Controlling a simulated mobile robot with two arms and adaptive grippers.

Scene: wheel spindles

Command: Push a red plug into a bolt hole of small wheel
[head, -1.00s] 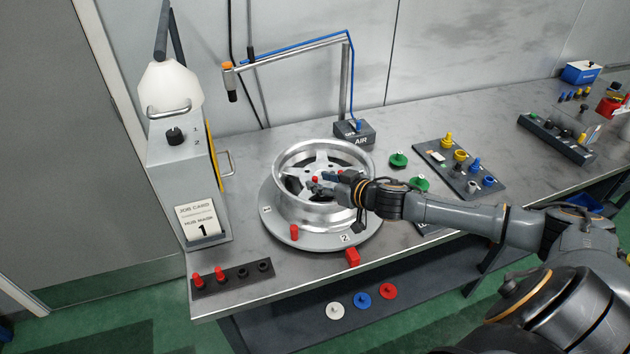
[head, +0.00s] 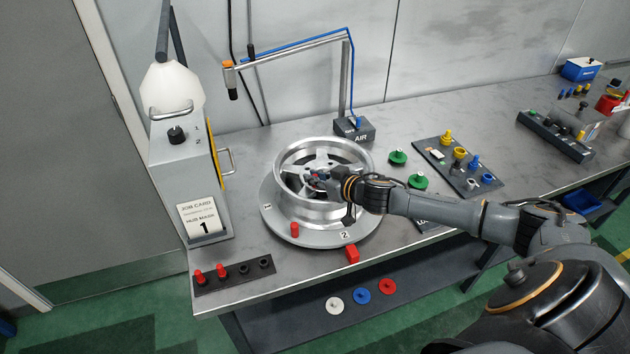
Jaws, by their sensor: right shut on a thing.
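The small silver wheel (head: 284,197) lies face up on a round grey turntable (head: 283,237) with labels 1 and 2. My right gripper (head: 313,176) reaches in from the right, over the wheel's spoked centre. It is shut on a red plug, of which only a small bit of red shows between the fingers. The gripper hides part of the hub, so I cannot tell whether the plug is in a bolt hole. Another red plug (head: 294,230) stands on the turntable's front rim. Two red plugs (head: 221,271) stand in a dark rack (head: 235,282). My left gripper is out of view.
A red block (head: 352,253) sits at the table's front edge. Green caps (head: 398,158) and a tray of coloured parts (head: 445,170) are right of the wheel. An air-line post (head: 346,85) stands behind. A control box (head: 180,170) is at left.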

